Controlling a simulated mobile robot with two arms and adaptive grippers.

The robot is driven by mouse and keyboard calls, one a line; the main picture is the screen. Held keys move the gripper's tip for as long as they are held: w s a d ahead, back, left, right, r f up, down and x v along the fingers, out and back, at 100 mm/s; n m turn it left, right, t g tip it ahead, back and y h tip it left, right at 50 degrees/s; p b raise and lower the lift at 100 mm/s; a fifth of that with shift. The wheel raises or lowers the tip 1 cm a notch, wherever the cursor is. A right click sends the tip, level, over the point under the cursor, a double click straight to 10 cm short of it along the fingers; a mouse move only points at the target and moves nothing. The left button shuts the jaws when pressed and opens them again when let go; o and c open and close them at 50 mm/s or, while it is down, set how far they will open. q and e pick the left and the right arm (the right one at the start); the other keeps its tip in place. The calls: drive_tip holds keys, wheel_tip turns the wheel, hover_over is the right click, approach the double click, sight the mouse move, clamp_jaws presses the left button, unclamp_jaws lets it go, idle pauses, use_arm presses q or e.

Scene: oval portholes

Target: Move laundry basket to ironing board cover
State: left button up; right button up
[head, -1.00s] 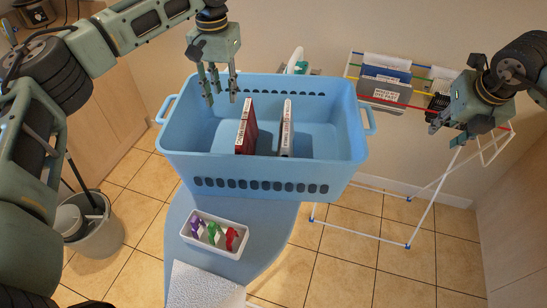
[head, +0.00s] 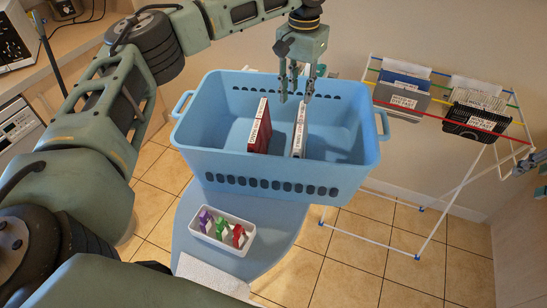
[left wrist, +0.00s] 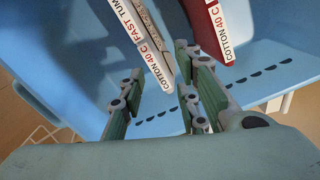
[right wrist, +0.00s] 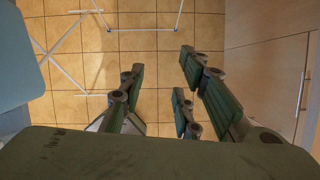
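The light blue laundry basket (head: 350,180) stands upright over the far part of the blue ironing board cover (head: 275,235); its underside is hidden. Inside stand a dark red item (head: 259,135) and a thin white-edged item (head: 299,135). My left gripper (head: 297,98) is open at the top of the white-edged item. In the left wrist view its fingers (left wrist: 160,90) are apart, with that item's labelled edge (left wrist: 142,42) between or just beyond them; contact is unclear. My right gripper (right wrist: 155,85) is open and empty, right of the basket, over the floor.
A white tray (head: 222,246) with purple, green and red pieces sits on the board in front of the basket, near a white cloth (head: 205,275). A drying rack (head: 437,235) with hung items stands right. A counter lies left.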

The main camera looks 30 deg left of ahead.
drive_tip(key=v, duration=1)
drive_tip(key=shift+a, duration=0.4)
drive_tip(key=shift+w+f, duration=0.1)
